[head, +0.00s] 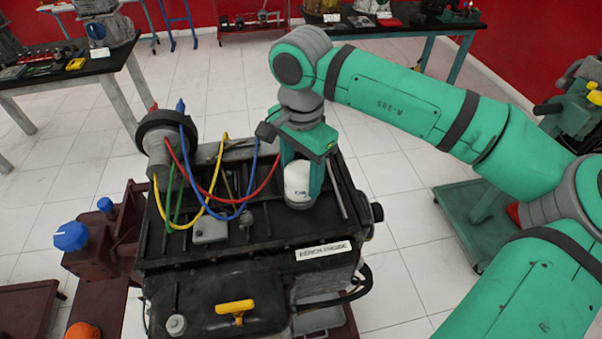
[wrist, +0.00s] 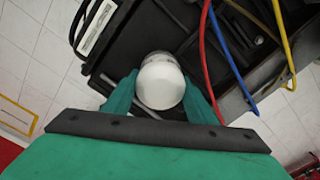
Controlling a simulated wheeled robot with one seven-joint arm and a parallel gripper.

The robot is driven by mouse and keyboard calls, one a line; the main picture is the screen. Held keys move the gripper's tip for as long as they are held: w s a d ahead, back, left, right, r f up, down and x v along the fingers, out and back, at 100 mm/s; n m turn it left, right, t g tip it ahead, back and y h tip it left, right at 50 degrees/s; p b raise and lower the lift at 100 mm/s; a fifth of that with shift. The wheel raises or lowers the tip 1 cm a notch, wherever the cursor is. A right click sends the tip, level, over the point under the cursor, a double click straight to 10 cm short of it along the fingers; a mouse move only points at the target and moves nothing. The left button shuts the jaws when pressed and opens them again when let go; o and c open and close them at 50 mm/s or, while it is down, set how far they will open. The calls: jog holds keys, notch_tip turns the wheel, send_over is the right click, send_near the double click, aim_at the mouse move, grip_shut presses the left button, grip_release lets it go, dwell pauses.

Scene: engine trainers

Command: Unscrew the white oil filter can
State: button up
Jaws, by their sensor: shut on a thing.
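The white oil filter can (head: 297,181) stands upright on the black top of the engine trainer (head: 210,262), near its right side. My gripper (head: 301,178) reaches down from above with one finger on each side of the can and is shut on it. In the wrist view, the can (wrist: 161,82) shows its rounded white end between the two green fingers of my gripper (wrist: 160,95). The can's lower end and its seat on the engine are partly hidden.
Red, blue, yellow and green cables (head: 215,195) loop just left of the can. A dark round housing (head: 165,135) stands at the engine's back left. A yellow handle (head: 235,307) and a label plate (head: 323,250) are at the front. Tables with parts stand behind.

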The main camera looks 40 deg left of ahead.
aim_at(301, 166)
jog(key=n, duration=0.5)
jog(key=shift+a+n, duration=0.1)
jog(key=shift+n, duration=0.3)
dwell(0.9)
jog(key=o, duration=1.1)
jog(key=shift+c, duration=0.2)
jog(key=shift+r, duration=0.1)
notch_tip(301, 166, up, 11)
jog(key=shift+f, duration=0.15)
